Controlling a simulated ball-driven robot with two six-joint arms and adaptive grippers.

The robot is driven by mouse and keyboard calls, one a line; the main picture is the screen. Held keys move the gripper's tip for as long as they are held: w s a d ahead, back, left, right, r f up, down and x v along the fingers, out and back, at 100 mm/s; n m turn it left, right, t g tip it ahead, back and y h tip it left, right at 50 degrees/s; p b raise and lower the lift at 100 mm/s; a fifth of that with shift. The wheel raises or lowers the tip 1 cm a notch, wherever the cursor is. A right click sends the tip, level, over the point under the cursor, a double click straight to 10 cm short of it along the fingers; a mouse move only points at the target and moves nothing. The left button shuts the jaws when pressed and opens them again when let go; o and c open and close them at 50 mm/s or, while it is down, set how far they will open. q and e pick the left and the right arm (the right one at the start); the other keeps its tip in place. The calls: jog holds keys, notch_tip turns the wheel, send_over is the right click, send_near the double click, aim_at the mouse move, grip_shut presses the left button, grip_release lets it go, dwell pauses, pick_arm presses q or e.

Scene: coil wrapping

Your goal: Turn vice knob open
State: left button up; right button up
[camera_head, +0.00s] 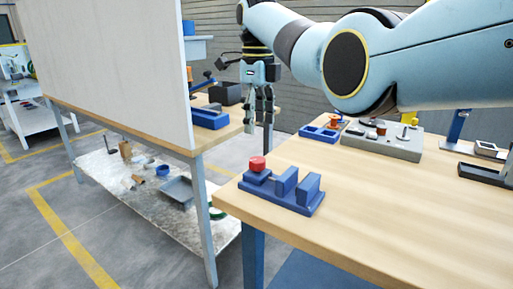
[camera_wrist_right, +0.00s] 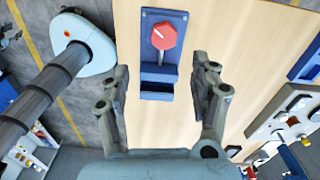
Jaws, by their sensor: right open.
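The blue vice (camera_head: 303,190) stands near the left corner of the wooden table. Its red knob (camera_head: 257,163) sits on its left end. In the right wrist view the knob (camera_wrist_right: 164,36) is a red faceted disc with a small white mark, on the far end of the blue vice (camera_wrist_right: 158,74). My right gripper (camera_head: 260,118) hangs fingers down, above and beyond the vice. My left gripper is not in view.
A grey fixture block (camera_head: 385,142) and a blue tray (camera_head: 320,133) stand farther back on the table (camera_head: 400,215). A tall pale panel (camera_head: 110,60) and another bench stand to the left across a gap. The tabletop right of the vice is clear.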

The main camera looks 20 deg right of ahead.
aim_at(257, 159)
jog(key=f, duration=0.6)
jog(key=shift+w+d+f+b, duration=0.1)
jog(key=shift+w+f+b, duration=0.2)
jog(key=shift+w+f, duration=0.1)
notch_tip(257, 159, down, 4)
jog(key=shift+r+b, duration=0.2)
jog(key=shift+b, duration=0.15)
jog(key=shift+f, duration=0.1)
jog(key=c, duration=1.2)
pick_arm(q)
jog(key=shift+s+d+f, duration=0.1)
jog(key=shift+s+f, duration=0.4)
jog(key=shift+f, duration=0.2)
